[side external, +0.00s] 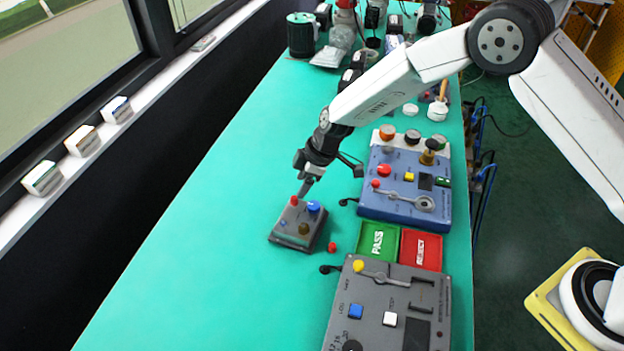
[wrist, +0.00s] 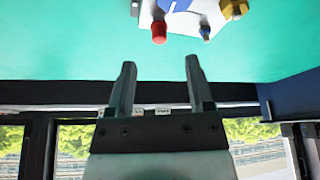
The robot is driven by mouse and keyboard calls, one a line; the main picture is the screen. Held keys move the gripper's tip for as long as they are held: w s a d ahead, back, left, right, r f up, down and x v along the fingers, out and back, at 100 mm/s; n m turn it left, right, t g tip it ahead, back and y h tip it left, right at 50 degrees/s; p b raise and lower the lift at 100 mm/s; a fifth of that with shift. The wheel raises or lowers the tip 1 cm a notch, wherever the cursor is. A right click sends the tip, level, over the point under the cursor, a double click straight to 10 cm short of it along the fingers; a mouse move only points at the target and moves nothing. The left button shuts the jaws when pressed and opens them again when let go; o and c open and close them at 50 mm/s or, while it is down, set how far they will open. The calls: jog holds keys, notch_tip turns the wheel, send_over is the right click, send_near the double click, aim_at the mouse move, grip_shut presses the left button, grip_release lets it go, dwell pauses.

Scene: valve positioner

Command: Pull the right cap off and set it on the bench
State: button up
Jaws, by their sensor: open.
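The small grey positioner block (side external: 277,238) sits on the green bench, left of the larger devices. It bears a red cap (side external: 294,201), a large blue knob (side external: 314,206), a small blue fitting (side external: 283,222) and a brass fitting (side external: 304,229). A loose red cap (side external: 332,248) lies on the bench just right of the block. My gripper (side external: 305,188) is over the block's far edge, close to the mounted red cap. In the wrist view my gripper (wrist: 158,66) is open with nothing between its fingers. The mounted red cap (wrist: 159,31) appears beyond the fingertips, apart from them.
A blue device (side external: 400,205) stands to the right, with a green PASS tray (side external: 366,252) and a red REJECT tray (side external: 434,264) before it. A grey control box (side external: 375,290) is at front right. The bench (side external: 200,240) is clear on the left.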

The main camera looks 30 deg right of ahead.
aim_at(294, 197)
jog(key=shift+x, duration=2.55)
jog(key=c, duration=0.9)
grip_shut()
